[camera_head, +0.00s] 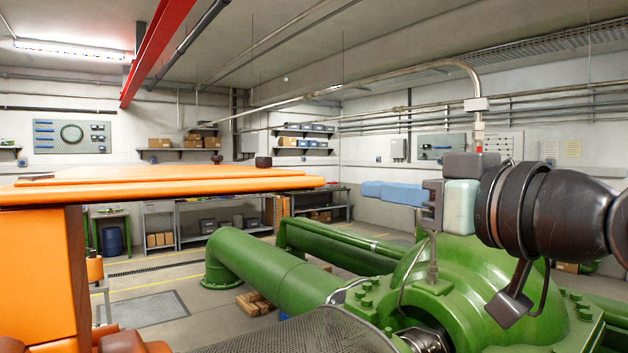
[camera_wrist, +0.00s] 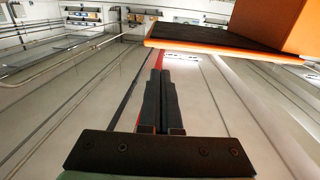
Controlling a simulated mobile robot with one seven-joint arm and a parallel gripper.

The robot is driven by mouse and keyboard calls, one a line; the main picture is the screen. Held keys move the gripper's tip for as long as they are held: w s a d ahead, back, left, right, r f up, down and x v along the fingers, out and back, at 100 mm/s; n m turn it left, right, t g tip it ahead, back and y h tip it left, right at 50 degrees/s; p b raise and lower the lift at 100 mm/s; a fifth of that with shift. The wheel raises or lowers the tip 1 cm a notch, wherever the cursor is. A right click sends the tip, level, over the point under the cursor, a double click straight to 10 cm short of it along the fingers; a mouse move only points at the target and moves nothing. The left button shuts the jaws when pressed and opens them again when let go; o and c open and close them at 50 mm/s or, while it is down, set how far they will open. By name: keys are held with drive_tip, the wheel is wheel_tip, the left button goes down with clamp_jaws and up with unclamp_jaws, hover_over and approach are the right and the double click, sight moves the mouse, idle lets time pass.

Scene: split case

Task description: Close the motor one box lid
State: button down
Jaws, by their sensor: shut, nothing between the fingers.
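A large orange slab (camera_head: 170,184) with a dark underside reaches in from the left of the head view, about level, and looks like a raised lid. An orange upright body (camera_head: 45,280) stands below it; I cannot tell how the two join. The slab's orange edge and dark face also show at the upper right of the wrist view (camera_wrist: 215,43). My gripper (camera_head: 366,190) is to the right of the slab's free end, at about its height, fingers pointing left. In the wrist view its dark fingers (camera_wrist: 160,75) are shut together and empty. A gap shows between fingertips and slab.
Green pipes (camera_head: 270,270) and a green domed casing (camera_head: 475,285) with bolts lie below my gripper. A red beam (camera_head: 155,50) runs under the ceiling. Shelves and a workbench (camera_head: 210,220) stand far back. The air around the fingers looks free.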

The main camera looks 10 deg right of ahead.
sight(307, 181)
drive_tip(key=p+x, duration=0.7)
drive_tip(key=x, duration=0.6)
drive_tip(key=shift+w+d+r, duration=0.1)
drive_tip(key=shift+w+a+p, duration=0.2)
drive_tip(key=shift+w+p, duration=0.1)
drive_tip(key=shift+w, duration=0.15)
